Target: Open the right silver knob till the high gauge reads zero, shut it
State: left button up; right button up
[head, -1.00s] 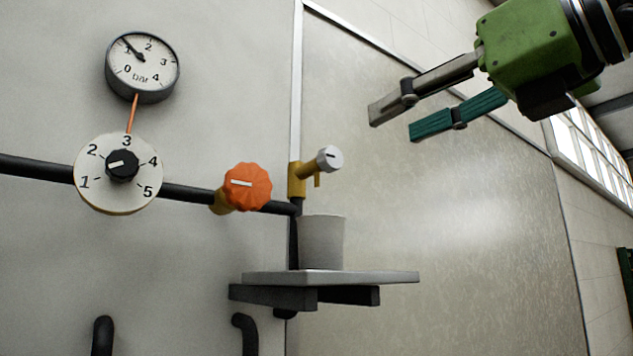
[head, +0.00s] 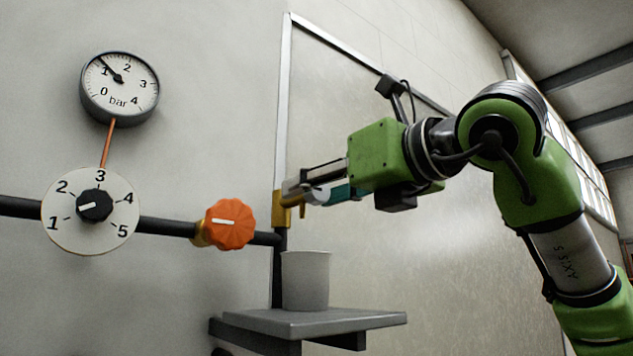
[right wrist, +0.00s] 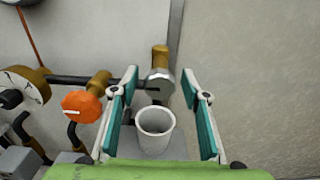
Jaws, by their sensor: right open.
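The high gauge (head: 119,100), a round bar dial, hangs top left in the head view; its needle points near 1. The right silver knob (right wrist: 158,83) sits on a brass tap (head: 278,208). In the head view my fingers largely hide the knob. My right gripper (head: 303,188) reaches in from the right at the tap. In the right wrist view its two teal-padded fingers (right wrist: 160,77) stand open, one on each side of the silver knob, with gaps visible. My left gripper is not in view.
A grey cup (head: 305,282) stands on a shelf (head: 375,320) below the tap. An orange knob (head: 230,224) is on the black pipe left of the tap. A dial numbered 1 to 5 (head: 72,232) with a black knob is further left. The panel on the right is bare.

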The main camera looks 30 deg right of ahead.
jog(key=shift+w, duration=0.1)
jog(key=c, duration=1.1)
jog(key=shift+f+m+b, duration=0.25)
jog(key=shift+m+b, duration=0.75)
jog(key=shift+b, duration=0.25)
jog(key=m+b, duration=0.2)
jog(key=shift+a+m, duration=0.1)
jog(key=shift+m, duration=0.2)
jog(key=m+b, duration=0.2)
jog(key=m, duration=0.2)
jog(key=shift+r+m, duration=0.15)
jog(key=shift+m, duration=0.15)
jog(key=shift+r+m+b, duration=0.1)
jog(key=shift+m+b, duration=0.85)
jog(key=shift+m, duration=1.15)
